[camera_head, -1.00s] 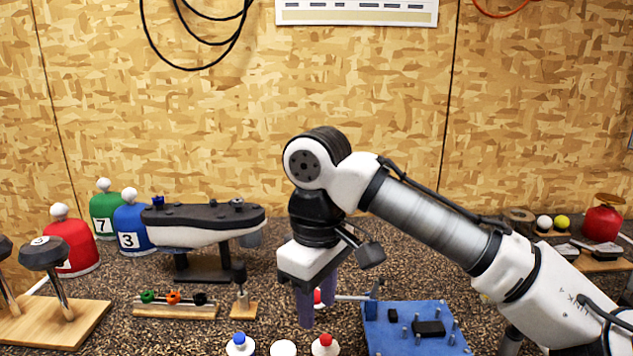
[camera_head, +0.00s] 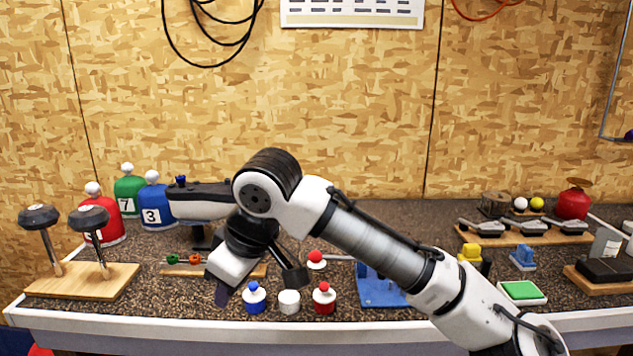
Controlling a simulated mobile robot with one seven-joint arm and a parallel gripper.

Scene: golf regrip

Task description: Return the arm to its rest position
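My gripper (camera_head: 221,296) hangs from my arm, left of centre in the head view, pointing down and left. Its dark fingers show only partly, and I cannot tell whether they are open or shut. It is above the front part of the bench, left of a blue-topped pot (camera_head: 254,298). No held object is visible.
A white pot (camera_head: 289,302) and a red-topped pot (camera_head: 324,299) stand beside the blue-topped one. Another red-topped pot (camera_head: 315,260) is behind. Club heads on a wooden stand (camera_head: 85,281) are at left. A green pad (camera_head: 520,291) lies right. The bench's front edge (camera_head: 150,325) is near.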

